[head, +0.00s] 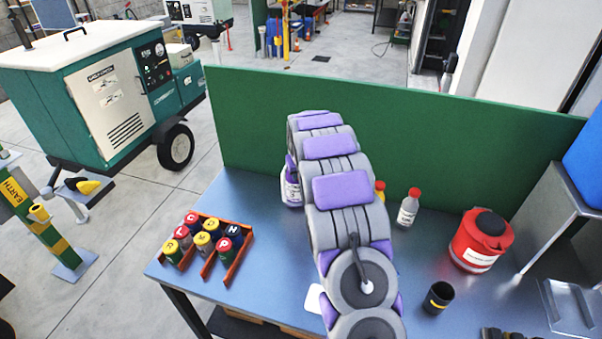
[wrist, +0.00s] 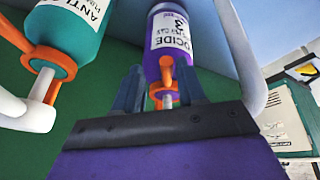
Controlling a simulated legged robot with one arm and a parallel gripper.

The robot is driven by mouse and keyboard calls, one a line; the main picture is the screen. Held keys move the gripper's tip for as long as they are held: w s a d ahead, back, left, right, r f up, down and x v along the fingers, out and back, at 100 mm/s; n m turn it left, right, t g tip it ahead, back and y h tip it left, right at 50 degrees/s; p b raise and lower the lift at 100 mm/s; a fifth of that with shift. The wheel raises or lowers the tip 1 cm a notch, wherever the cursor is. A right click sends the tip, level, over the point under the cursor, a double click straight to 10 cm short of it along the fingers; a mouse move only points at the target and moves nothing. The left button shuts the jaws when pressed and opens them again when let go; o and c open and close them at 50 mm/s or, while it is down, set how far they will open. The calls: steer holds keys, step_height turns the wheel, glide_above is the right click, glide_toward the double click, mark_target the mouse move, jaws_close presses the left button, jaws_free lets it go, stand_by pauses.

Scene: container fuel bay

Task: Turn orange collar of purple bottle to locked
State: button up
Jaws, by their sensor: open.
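The purple bottle (wrist: 172,35), with a white label reading "...CIDE 3", is at the top middle of the wrist view. Its orange collar (wrist: 164,76) is at its lower end, with a pale spout below. My gripper (wrist: 161,84) is open, with one dark blue finger on each side of the collar. I cannot tell whether the fingers touch it or how deep they reach. In the head view my arm hides the gripper and collar.
A teal bottle (wrist: 62,45) with an orange collar hangs left of the purple one, near white tubing (wrist: 22,112). On the bench (head: 262,255) are an orange rack (head: 234,262) of several cans, a red container (head: 480,242) and a black cup (head: 438,298). A green panel (head: 400,130) stands behind.

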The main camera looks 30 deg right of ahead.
steer(key=v, duration=1.7)
steer(key=shift+s+p, duration=0.15)
steer(key=shift+p, duration=0.3)
steer(key=shift+a, duration=0.1)
